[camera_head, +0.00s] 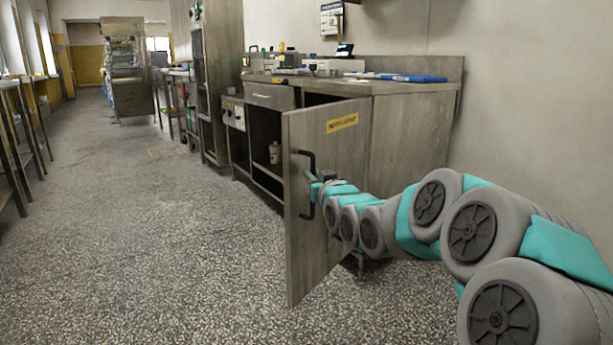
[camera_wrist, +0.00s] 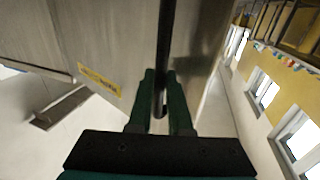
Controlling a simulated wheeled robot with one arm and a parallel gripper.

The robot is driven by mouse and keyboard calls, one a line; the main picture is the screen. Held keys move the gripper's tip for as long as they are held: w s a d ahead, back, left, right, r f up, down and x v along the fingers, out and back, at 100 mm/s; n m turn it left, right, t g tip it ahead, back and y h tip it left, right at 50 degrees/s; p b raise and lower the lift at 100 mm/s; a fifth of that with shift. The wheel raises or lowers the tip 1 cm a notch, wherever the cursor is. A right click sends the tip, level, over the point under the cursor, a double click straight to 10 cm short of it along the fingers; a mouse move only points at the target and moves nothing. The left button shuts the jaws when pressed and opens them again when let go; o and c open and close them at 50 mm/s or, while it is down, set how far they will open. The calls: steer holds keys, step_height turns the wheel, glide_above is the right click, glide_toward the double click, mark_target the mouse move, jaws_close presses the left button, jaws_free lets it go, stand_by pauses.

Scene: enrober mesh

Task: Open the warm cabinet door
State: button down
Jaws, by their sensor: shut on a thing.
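The warm cabinet door (camera_head: 335,225) is a metal panel with a yellow label, and it stands swung wide out from the cabinet front. Its black bar handle (camera_head: 309,170) is upright near the door's free edge. My gripper (camera_head: 313,187) is at the handle, reached from the right. In the wrist view my gripper (camera_wrist: 160,112) has its two green fingers on either side of the dark handle bar (camera_wrist: 164,60), shut on it. The cabinet opening (camera_head: 265,140) shows behind the door, with a pale container (camera_head: 274,152) on a shelf inside. The door hides part of the interior.
The steel counter (camera_head: 385,88) above holds trays, a blue item (camera_head: 412,78) and small containers. A tall metal cabinet (camera_head: 220,70) stands farther back. The speckled floor (camera_head: 150,230) to the left is clear, with racks (camera_head: 20,130) along the left wall.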

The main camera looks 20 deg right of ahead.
steer(key=shift+s+d+r, duration=0.1)
steer(key=shift+s+d, duration=0.15)
steer(key=shift+d, duration=0.2)
steer(key=c, duration=0.8)
jaws_free()
steer(key=shift+c, duration=0.2)
steer(key=shift+s, duration=0.1)
steer(key=s, duration=0.7)
steer(key=shift+s, duration=0.3)
